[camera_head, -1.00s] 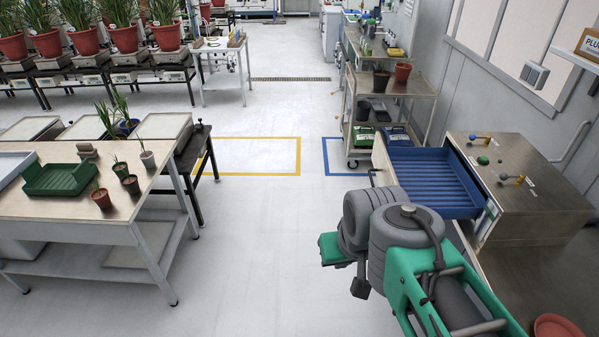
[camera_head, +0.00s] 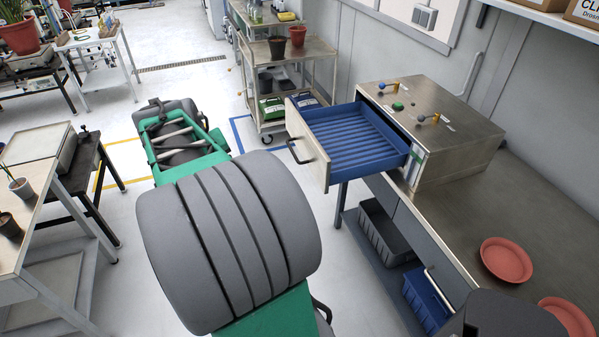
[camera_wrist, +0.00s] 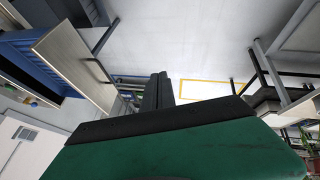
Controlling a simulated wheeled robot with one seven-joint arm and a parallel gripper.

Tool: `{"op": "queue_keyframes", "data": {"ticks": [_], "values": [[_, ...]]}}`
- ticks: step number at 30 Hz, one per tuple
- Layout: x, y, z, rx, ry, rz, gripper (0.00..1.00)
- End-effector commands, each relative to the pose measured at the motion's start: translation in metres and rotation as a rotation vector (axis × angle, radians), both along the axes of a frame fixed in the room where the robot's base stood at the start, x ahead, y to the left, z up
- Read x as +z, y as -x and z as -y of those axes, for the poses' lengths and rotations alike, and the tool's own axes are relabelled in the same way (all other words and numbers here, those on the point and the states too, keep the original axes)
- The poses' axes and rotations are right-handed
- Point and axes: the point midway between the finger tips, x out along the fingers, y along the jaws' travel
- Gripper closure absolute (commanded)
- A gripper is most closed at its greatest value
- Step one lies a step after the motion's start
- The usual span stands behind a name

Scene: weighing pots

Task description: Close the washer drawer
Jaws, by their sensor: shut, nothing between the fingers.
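The washer (camera_head: 445,125) is a steel-topped box on the bench at right in the head view. Its drawer (camera_head: 355,143) is pulled well out to the left, showing a ribbed blue inside and a pale front panel with a dark handle (camera_head: 306,154). In the wrist view the drawer front (camera_wrist: 72,62) and its handle (camera_wrist: 106,37) show at upper left, with blue behind the panel. My gripper (camera_wrist: 160,90) is shut and empty, and stands apart from the drawer, with the handle to its left in the wrist view. My arm covers the head view's middle.
Red saucers (camera_head: 506,259) lie on the bench. Dark and blue bins (camera_head: 427,300) are underneath it. A trolley (camera_head: 285,75) with pots stands behind the drawer. Another table (camera_head: 30,200) is at left.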

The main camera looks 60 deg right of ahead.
Motion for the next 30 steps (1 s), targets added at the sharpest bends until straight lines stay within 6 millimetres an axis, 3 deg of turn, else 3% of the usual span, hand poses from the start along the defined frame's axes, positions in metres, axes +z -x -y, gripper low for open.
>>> {"op": "queue_keyframes", "data": {"ticks": [1,3,6,9,13,25,30], "values": [[-0.031,0.021,0.052,-0.099,0.034,-0.027,1.0],[-0.046,0.051,0.109,-0.2,0.083,-0.062,1.0],[-0.059,0.087,0.156,-0.292,0.125,-0.1,1.0],[-0.062,0.103,0.175,-0.327,0.142,-0.117,1.0],[-0.072,0.106,0.184,-0.33,0.141,-0.12,1.0],[-0.139,0.112,0.234,-0.331,0.139,-0.118,1.0],[-0.137,0.132,0.254,-0.332,0.141,-0.114,1.0]]}}
